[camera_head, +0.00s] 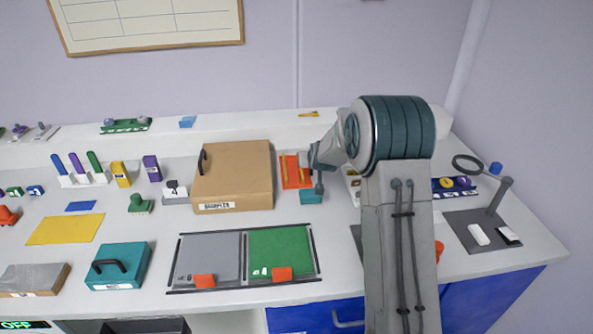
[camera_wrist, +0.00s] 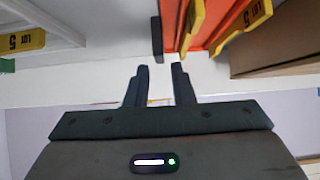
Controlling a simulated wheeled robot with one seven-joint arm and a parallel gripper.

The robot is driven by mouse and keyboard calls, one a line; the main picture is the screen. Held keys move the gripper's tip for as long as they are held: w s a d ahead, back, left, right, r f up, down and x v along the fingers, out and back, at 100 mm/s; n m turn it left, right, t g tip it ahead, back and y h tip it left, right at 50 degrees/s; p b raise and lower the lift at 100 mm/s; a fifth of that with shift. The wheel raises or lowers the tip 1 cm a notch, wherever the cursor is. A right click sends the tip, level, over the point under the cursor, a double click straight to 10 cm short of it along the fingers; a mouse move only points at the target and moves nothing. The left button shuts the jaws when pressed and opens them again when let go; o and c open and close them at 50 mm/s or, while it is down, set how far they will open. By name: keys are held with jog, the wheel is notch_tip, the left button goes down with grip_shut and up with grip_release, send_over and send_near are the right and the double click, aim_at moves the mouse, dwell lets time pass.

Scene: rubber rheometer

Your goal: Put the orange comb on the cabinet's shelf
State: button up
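No orange piece shows clear comb teeth, so I cannot tell which one is the comb. Orange candidates are a small piece (camera_head: 7,216) at the far left edge and a piece (camera_head: 439,252) partly hidden behind my arm. An orange tray-like thing (camera_head: 286,180) holding yellow strips stands right of the brown box; its orange surface also shows in the wrist view (camera_wrist: 182,22). My gripper (camera_head: 318,186) is beside it at its right. In the wrist view my gripper (camera_wrist: 160,85) has its fingers apart with nothing between them. The blue cabinet (camera_head: 305,320) is under the bench; no shelf inside it shows.
The brown box (camera_head: 236,178) stands left of the orange tray. A teal block (camera_head: 311,197) is below my gripper. A framed grey and green mat (camera_head: 210,250) with orange tags lies in front. A magnifier stand (camera_head: 495,200) is at right. A raised ledge (camera_head: 240,122) runs along the wall.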

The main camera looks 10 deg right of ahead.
aim_at(296, 167)
jog(key=shift+s+f+p+x, duration=0.15)
jog(key=shift+p+x, duration=0.25)
jog(key=shift+x, duration=0.9)
jog(key=shift+s+f+p+x, duration=0.1)
jog(key=shift+p+x, duration=0.25)
jog(key=shift+x, duration=1)
grip_shut()
